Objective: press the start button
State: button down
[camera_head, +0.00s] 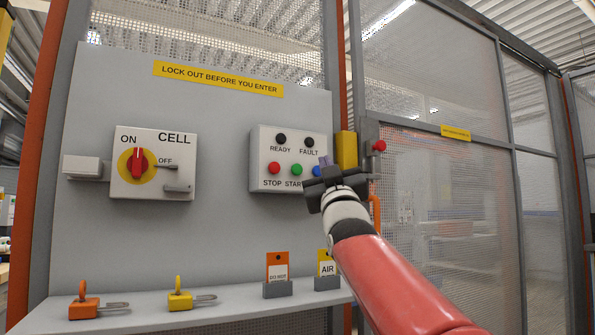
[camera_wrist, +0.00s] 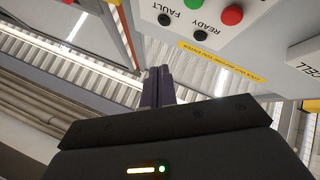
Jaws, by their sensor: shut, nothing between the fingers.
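The green start button (camera_head: 297,169) sits on the light grey control box (camera_head: 262,147), above the label START, which my gripper partly covers. The red stop button (camera_head: 274,168) is left of it. A blue button (camera_head: 316,170) is to its right, at the edge of my gripper. My gripper (camera_head: 324,160) is shut and empty, in front of the right part of the box. In the wrist view its closed fingertips (camera_wrist: 158,74) lie below the box in the picture. The green button (camera_wrist: 194,3) is cut by the top edge there. I see no contact with it.
Dark READY (camera_head: 281,139) and FAULT (camera_head: 309,142) lamps are above the buttons. A red rotary switch (camera_head: 138,163) stands at ON on the CELL box. Padlocks and tags stand on the shelf (camera_head: 235,309) below.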

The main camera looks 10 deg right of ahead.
aim_at(297, 169)
jog(key=w+a+p, duration=0.2)
jog(key=w+p, duration=0.4)
jog(key=w, duration=0.2)
jog(key=shift+w+a, duration=0.2)
jog(key=shift+a, duration=0.2)
dwell(1.7)
jog(key=shift+w+a+p, duration=0.1)
jog(key=shift+w+p, duration=0.3)
jog(key=shift+w+a, duration=0.15)
jog(key=shift+w, duration=0.25)
dwell(0.6)
jog(key=shift+s, duration=0.1)
jog(key=shift+s+d+b, duration=0.25)
jog(key=shift+s+b, duration=0.3)
jog(key=shift+s, duration=0.15)
